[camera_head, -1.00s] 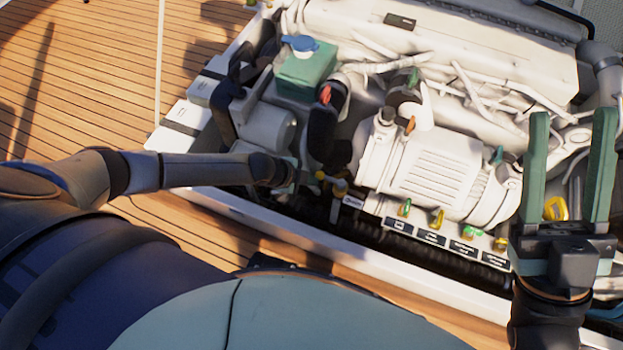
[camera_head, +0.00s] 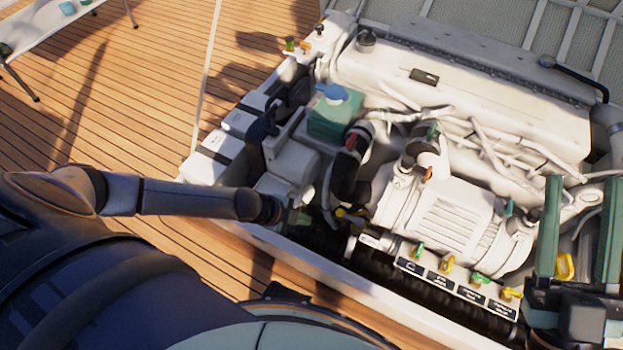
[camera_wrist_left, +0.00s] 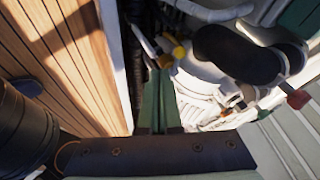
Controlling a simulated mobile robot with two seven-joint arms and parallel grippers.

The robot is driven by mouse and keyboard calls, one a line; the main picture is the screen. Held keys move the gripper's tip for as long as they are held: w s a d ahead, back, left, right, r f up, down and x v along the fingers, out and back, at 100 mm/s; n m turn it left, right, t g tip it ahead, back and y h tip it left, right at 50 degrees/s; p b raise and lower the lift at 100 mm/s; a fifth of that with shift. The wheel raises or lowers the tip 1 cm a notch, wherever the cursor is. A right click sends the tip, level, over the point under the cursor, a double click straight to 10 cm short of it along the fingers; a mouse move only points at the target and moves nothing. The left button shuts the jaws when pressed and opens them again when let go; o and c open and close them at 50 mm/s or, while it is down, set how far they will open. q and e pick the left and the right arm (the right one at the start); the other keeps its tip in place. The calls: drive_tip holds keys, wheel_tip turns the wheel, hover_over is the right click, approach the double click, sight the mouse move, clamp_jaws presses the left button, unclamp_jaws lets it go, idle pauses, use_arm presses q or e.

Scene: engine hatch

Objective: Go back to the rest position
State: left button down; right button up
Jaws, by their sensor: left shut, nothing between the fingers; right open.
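My left gripper (camera_head: 299,217) is at the front left part of the engine bay, with its arm coming in from the left. In the left wrist view its green fingers (camera_wrist_left: 158,100) are together, with nothing between them. My right gripper (camera_head: 583,183) is at the right edge over the engine's front right, fingers upward, wide apart and empty. The white engine (camera_head: 450,215) fills the open hatch between and behind the grippers.
The hatch's white front rim (camera_head: 330,285) runs below my left gripper. A green tank with a blue cap (camera_head: 335,118) and a black hose (camera_head: 350,175) stand close to it. Several coloured valve handles (camera_head: 447,262) line the front. Wooden deck (camera_head: 130,110) lies open at left; a white table (camera_head: 45,22) stands beyond.

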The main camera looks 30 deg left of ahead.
use_arm(q)
drive_tip(key=shift+s+a+r, duration=0.15)
drive_tip(key=shift+r, duration=0.15)
use_arm(e)
drive_tip(key=shift+w+f+m+h, duration=0.4)
drive_tip(key=shift+w+f, duration=0.05)
drive_tip(key=shift+f, duration=0.1)
